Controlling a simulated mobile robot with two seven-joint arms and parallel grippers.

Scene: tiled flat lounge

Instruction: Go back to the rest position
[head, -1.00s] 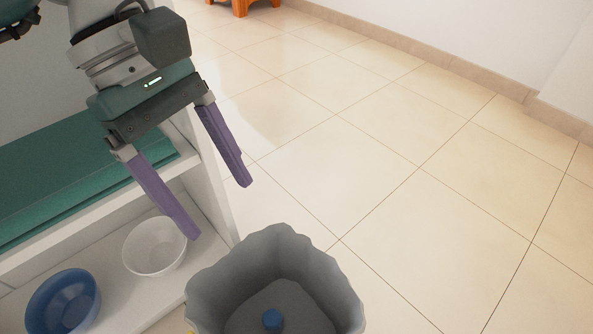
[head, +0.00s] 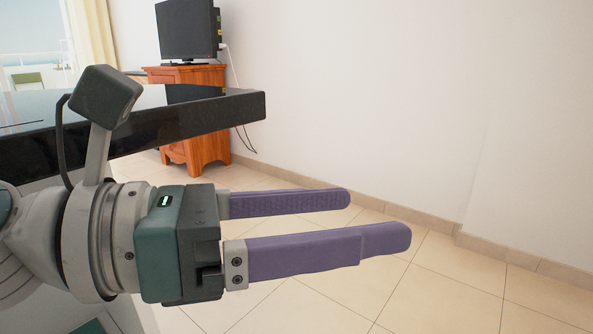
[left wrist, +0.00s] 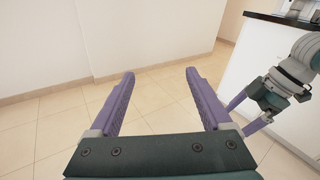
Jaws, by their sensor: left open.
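My left gripper (head: 376,218) reaches in from the left of the head view, with its two purple fingers pointing right. The fingers are apart with nothing between them. The left wrist view shows the same empty gripper (left wrist: 159,74) over bare floor and facing a wall. My right gripper (left wrist: 236,118) shows at the right edge of the left wrist view, beside a white counter side. Its purple fingers appear apart, and I see nothing between them.
A black countertop (head: 190,118) lies behind my left arm. Beyond it, a wooden cabinet (head: 205,145) carries a dark screen (head: 187,30). A plain white wall (head: 380,90) runs along the back and right. The tiled floor (head: 440,285) at lower right is clear.

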